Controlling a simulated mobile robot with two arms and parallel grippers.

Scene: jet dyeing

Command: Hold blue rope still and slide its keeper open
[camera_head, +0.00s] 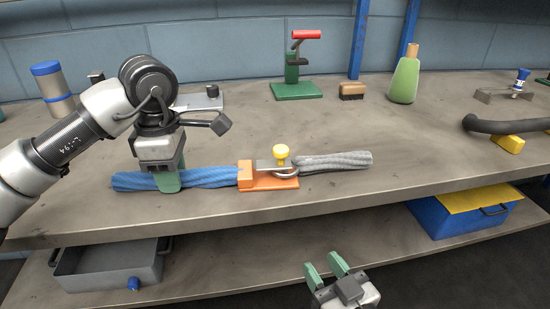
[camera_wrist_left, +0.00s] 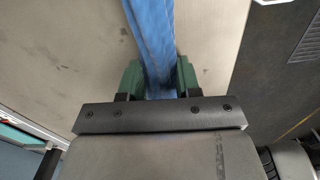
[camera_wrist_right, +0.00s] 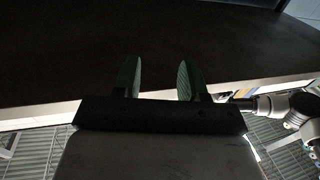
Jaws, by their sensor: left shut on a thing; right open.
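A blue rope (camera_head: 208,177) lies on the workbench and runs into the left side of an orange keeper (camera_head: 246,181). The keeper has a yellow knob (camera_head: 281,152) on a metal slide plate and a metal ring. A grey rope (camera_head: 338,161) comes out on its right. My left gripper (camera_head: 168,182) is shut on the blue rope, left of the keeper; the left wrist view shows the rope (camera_wrist_left: 150,35) between both green fingers (camera_wrist_left: 158,78). My right gripper (camera_head: 327,268) is open and empty, low in front of the bench edge; its spread fingers show in the right wrist view (camera_wrist_right: 160,80).
A green stand with red handle (camera_head: 297,88), a brush (camera_head: 352,91) and a green bottle (camera_head: 404,80) stand at the back. A dark hose (camera_head: 500,126) lies at right. A grey bin (camera_head: 105,268) and a blue box (camera_head: 465,218) sit on the lower shelf. Bench space around the keeper is clear.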

